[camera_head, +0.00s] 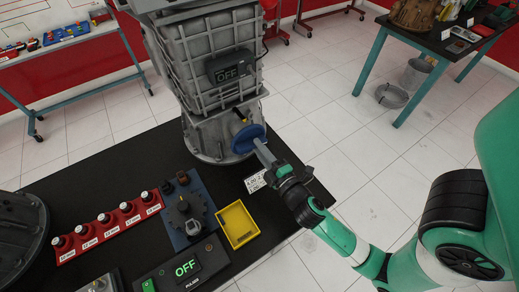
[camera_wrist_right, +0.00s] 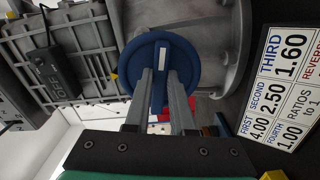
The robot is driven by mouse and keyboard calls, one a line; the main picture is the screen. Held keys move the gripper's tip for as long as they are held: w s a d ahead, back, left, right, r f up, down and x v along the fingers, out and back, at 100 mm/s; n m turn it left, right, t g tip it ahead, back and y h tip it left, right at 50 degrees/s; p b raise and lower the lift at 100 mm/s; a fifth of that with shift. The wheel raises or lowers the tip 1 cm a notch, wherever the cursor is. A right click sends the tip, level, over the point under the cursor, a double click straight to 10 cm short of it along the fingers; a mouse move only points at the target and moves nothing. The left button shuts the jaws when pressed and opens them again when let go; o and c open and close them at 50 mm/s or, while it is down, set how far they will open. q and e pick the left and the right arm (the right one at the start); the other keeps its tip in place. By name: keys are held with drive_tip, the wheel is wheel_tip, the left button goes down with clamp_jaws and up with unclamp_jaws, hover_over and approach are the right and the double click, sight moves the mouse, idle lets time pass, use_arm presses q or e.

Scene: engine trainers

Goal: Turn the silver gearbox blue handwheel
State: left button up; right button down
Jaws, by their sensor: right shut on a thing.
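The silver gearbox (camera_head: 212,62) stands upright on the black table, with a small black "OFF" display on its side. The blue handwheel (camera_head: 246,139) sits low on its right side. In the right wrist view the handwheel (camera_wrist_right: 188,58) is a blue disc with a raised bar across its middle and a white mark on that bar. My right gripper (camera_head: 262,150) is at the handwheel from the right. In the right wrist view its two fingers (camera_wrist_right: 162,88) lie on either side of the blue bar, shut on it. My left gripper is in neither view.
A ratio card (camera_head: 256,181), a yellow tray (camera_head: 238,224), a dark gear on a blue base (camera_head: 187,218) and a red rack of knobs (camera_head: 111,225) lie on the black table. Another "OFF" box (camera_head: 185,267) is at the front. Open floor lies right of the table.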

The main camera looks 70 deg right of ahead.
idle(0.3)
drive_tip(key=c, duration=0.8)
unclamp_jaws()
drive_tip(key=shift+o, duration=0.2)
drive_tip(key=b+v, duration=0.4)
drive_tip(key=v, duration=0.7)
drive_tip(key=shift+s+a, duration=0.25)
